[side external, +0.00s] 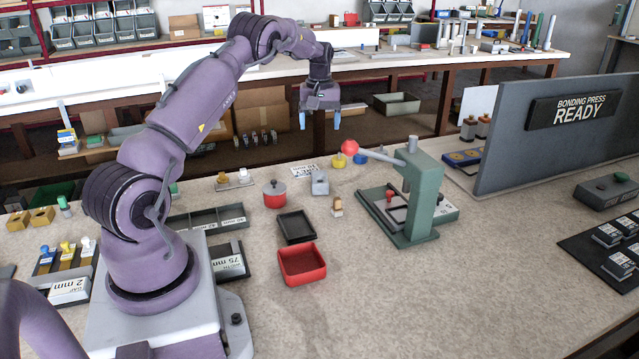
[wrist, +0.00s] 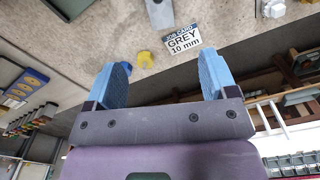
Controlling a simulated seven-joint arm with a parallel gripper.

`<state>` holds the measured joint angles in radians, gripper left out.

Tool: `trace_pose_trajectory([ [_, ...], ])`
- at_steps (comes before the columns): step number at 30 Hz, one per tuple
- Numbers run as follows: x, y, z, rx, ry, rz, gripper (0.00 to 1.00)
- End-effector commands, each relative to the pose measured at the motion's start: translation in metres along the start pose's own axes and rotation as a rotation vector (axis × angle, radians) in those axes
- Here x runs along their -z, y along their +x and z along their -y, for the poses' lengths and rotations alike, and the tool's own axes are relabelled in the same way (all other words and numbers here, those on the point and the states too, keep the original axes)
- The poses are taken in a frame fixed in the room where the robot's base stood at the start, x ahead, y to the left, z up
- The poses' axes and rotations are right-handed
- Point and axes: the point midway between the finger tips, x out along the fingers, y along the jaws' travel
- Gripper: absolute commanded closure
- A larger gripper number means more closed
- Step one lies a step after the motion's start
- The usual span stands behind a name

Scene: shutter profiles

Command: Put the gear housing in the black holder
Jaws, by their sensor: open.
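A small grey part (side external: 320,183), which looks like the gear housing, stands on the bench right of a red pot. A grey part at the top edge of the wrist view (wrist: 160,12) appears to be the same one, cut off. The black holder (side external: 295,228) appears to be the shallow black tray in front of the pot; it looks empty. My gripper (side external: 319,121) is open and empty, high above the far side of the bench, apart from both. Its blue fingers also show in the wrist view (wrist: 166,72).
A red tray (side external: 302,266) lies in front of the black one. The red pot (side external: 275,195) and a small tan part (side external: 337,207) stand close by. A green lever press (side external: 418,190) stands to the right. A card reading "GREY 10 mm" (wrist: 184,43) lies near yellow and blue parts.

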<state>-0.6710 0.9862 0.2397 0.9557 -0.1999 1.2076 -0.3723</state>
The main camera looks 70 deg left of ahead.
Motion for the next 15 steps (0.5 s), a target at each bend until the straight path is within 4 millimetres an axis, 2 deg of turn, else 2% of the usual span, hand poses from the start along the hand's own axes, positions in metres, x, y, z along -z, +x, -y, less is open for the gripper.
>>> trace_pose_trajectory([
  [1, 0.001, -0.008, 0.001, -0.016, -0.046, 0.02, 0.21],
  [3, -0.002, 0.023, 0.0, -0.006, -0.037, 0.027, 0.21],
  [11, -0.002, 0.066, 0.0, -0.006, -0.035, 0.02, 0.21],
  [15, -0.003, 0.093, 0.0, -0.005, -0.034, 0.021, 0.21],
])
